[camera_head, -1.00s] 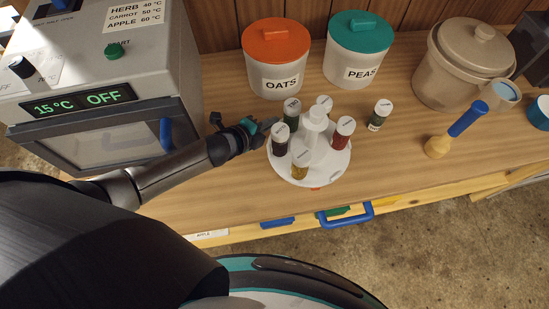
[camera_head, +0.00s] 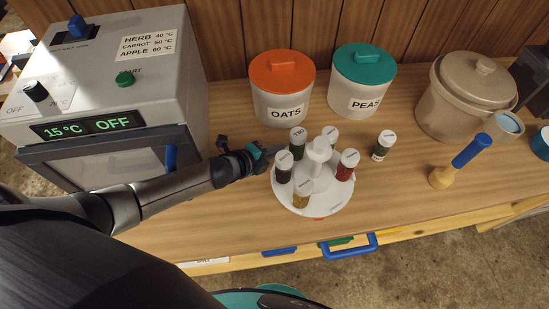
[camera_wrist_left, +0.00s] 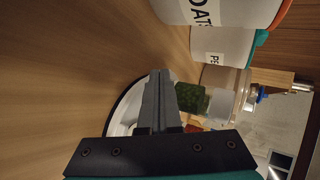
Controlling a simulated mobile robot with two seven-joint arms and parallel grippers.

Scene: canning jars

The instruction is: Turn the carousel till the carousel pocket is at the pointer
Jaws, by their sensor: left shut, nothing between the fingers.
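The white carousel (camera_head: 330,201) stands on the wooden bench, with a central knob (camera_head: 318,150) and several white-capped jars around it. They include a dark jar (camera_head: 284,166), a yellow jar (camera_head: 301,196) and a red jar (camera_head: 347,164). A small orange-red mark (camera_head: 318,218), possibly the pointer, shows at the carousel's front edge. An empty pocket is not clearly visible. My left gripper (camera_head: 272,152) is shut and empty at the carousel's left rim, beside the dark and green jars. In the left wrist view its fingers (camera_wrist_left: 160,98) lie over the rim beside a green jar (camera_wrist_left: 191,97); contact is unclear.
A loose green jar (camera_head: 383,146) stands right of the carousel. Behind are the OATS tub (camera_head: 281,85) and PEAS tub (camera_head: 361,80). A grey oven-like machine (camera_head: 110,80) is at left. A beige pot (camera_head: 465,100) and blue-handled tool (camera_head: 465,158) are at right. The bench's right front is clear.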

